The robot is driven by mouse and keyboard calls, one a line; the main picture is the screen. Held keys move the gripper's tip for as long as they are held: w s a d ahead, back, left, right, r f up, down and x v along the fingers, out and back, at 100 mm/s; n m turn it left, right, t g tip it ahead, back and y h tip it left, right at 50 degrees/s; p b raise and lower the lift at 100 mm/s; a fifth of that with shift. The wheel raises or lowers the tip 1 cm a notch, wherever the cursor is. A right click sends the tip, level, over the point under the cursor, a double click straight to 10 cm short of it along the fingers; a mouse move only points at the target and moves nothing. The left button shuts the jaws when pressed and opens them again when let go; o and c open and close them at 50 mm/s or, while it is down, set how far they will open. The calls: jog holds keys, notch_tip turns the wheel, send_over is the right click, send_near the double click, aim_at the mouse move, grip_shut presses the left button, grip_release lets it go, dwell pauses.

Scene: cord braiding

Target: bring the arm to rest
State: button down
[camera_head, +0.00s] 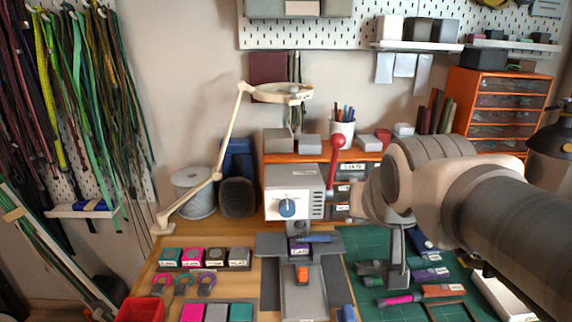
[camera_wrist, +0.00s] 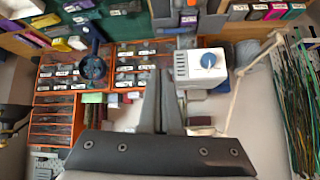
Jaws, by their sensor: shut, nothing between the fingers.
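My arm (camera_head: 500,195) reaches in from the right in the head view, its wrist in front of the right side of the bench. My gripper (camera_wrist: 160,74) shows in the wrist view as two dark fingers side by side, shut and empty. The fingers point toward the orange drawer unit and the white machine, with no contact visible. The machine (camera_head: 292,190) has a blue knob and a red-tipped lever, and it also shows in the wrist view (camera_wrist: 200,66). In the head view I cannot clearly make out the fingertips.
A green cutting mat (camera_head: 360,244) with colored tools lies below my arm. A cream lamp arm (camera_head: 232,130) and a grey spool (camera_head: 193,193) stand left. Cords (camera_head: 75,90) hang at far left. Orange drawers (camera_head: 498,102) stand back right. A red bin (camera_head: 140,309) is front left.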

jog(key=s+f+n+g+p, duration=0.25)
jog(key=s+f, duration=0.25)
jog(key=s, duration=0.7)
notch_tip(320, 180, up, 15)
jog(key=p, duration=1.4)
jog(key=shift+w+g+y, duration=0.35)
jog(key=shift+g+y, duration=0.05)
jog(key=shift+g, duration=0.05)
